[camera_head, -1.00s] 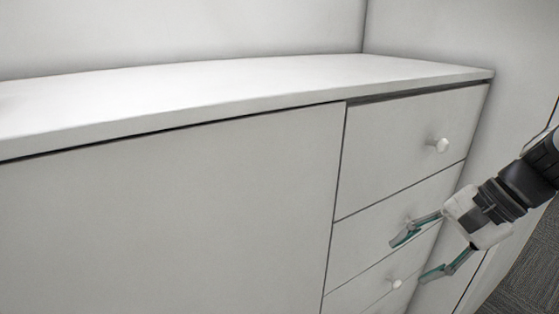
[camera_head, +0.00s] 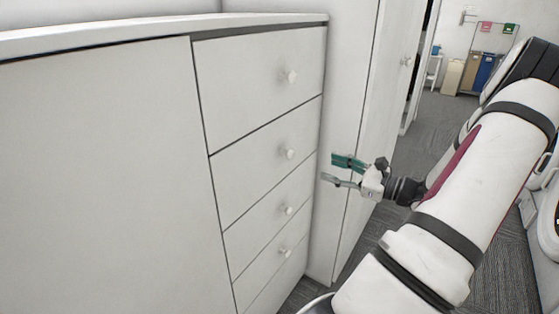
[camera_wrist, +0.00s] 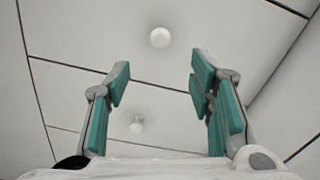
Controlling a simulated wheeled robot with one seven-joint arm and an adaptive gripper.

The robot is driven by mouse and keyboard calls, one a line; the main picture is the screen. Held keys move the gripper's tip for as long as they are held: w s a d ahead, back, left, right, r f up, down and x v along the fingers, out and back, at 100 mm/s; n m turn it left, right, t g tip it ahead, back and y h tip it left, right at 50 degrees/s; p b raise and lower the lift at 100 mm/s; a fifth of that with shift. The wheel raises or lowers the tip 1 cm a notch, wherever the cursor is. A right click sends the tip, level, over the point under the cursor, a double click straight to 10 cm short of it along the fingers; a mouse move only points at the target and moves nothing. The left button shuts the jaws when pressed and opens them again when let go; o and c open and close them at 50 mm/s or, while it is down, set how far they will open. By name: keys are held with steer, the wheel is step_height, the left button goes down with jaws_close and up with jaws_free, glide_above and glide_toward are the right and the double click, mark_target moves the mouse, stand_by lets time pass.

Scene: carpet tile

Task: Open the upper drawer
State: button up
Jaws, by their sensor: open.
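The upper drawer (camera_head: 255,90) is the top one in a white stack of several drawers at the right of a white cabinet. It looks shut, with a round white knob (camera_head: 290,76). My gripper (camera_head: 341,170) is open and empty, to the right of the stack and lower in the picture than the top knob. In the wrist view my gripper (camera_wrist: 160,85) has its teal fingers spread wide. A round knob (camera_wrist: 160,37) shows just beyond the fingertips, between them. Another knob (camera_wrist: 136,127) shows lower, between the fingers. I cannot tell which drawers these two belong to.
Below the upper drawer are more shut drawers with knobs, such as the second knob (camera_head: 291,154). A tall white cabinet (camera_head: 352,90) stands right of the stack. Open carpet (camera_head: 440,130) lies farther right, with bins (camera_head: 470,75) at the back.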

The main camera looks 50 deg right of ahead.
mark_target(294, 156)
steer(key=w, duration=0.9)
steer(key=w+a+b, duration=0.1)
steer(key=w, duration=0.3)
steer(key=shift+w, duration=0.35)
jaws_close()
